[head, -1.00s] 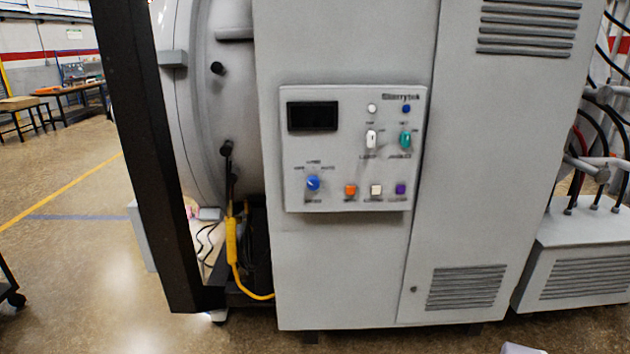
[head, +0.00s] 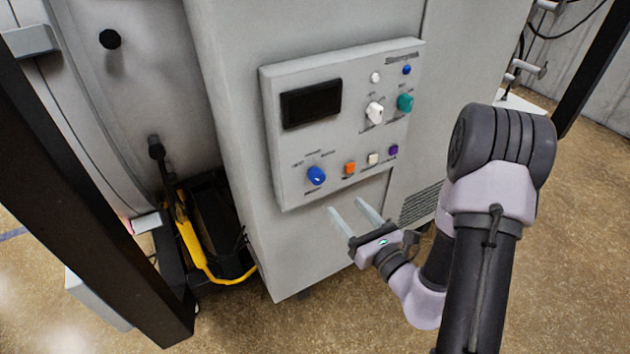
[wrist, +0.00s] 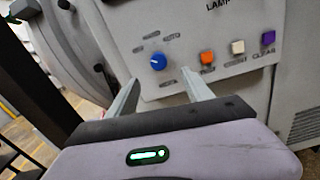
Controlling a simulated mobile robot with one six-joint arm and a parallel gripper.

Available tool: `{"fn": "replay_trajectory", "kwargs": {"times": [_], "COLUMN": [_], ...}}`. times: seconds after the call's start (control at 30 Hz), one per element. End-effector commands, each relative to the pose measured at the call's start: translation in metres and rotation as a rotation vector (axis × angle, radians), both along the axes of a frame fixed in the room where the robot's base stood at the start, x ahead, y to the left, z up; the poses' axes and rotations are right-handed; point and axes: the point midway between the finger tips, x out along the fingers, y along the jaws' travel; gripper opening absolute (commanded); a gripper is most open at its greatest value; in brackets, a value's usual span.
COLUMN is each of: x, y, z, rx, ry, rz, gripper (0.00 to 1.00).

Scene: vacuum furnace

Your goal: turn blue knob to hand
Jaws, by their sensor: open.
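The blue knob (head: 316,176) is at the lower left of the control panel (head: 290,140) on the grey cabinet, with position labels around it. In the wrist view the blue knob (wrist: 158,62) shows above and between my fingers, with a white pointer mark; which label it points to I cannot tell for sure. My gripper (head: 348,209) is open and empty, below and a little right of the knob, apart from it. Its two fingers also show in the wrist view (wrist: 157,88), reaching towards the panel's lower part.
An orange button (head: 350,168), a white button (head: 373,159) and a purple button (head: 392,151) sit right of the knob. White (head: 375,112) and green (head: 405,103) switches are above them. A dark post (head: 90,210) and a yellow cable (head: 190,240) are at left.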

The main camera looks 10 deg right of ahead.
Motion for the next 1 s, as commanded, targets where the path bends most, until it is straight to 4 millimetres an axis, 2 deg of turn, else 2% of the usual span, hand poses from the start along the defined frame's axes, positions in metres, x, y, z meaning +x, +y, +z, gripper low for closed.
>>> {"fn": "replay_trajectory", "kwargs": {"times": [0.03, 0.13, 0.3, 0.43, 0.6, 0.87, 1.0], "x": [0.013, 0.041, 0.085, 0.108, 0.122, 0.123, 0.123], "y": [0.007, 0.017, 0.030, 0.037, 0.041, 0.042, 0.041], "z": [-0.012, 0.001, 0.001, 0.001, 0.000, 0.000, 0.000], "rx": [-0.005, 0.002, 0.002, 0.003, 0.004, 0.003, 0.003], "ry": [-0.011, -0.003, -0.002, -0.002, -0.001, 0.000, 0.000], "rz": [0.007, 0.007, 0.006, 0.005, 0.002, 0.002, 0.002], "gripper": [0.59, 0.59, 0.59, 0.59, 0.59, 0.59, 0.34]}}
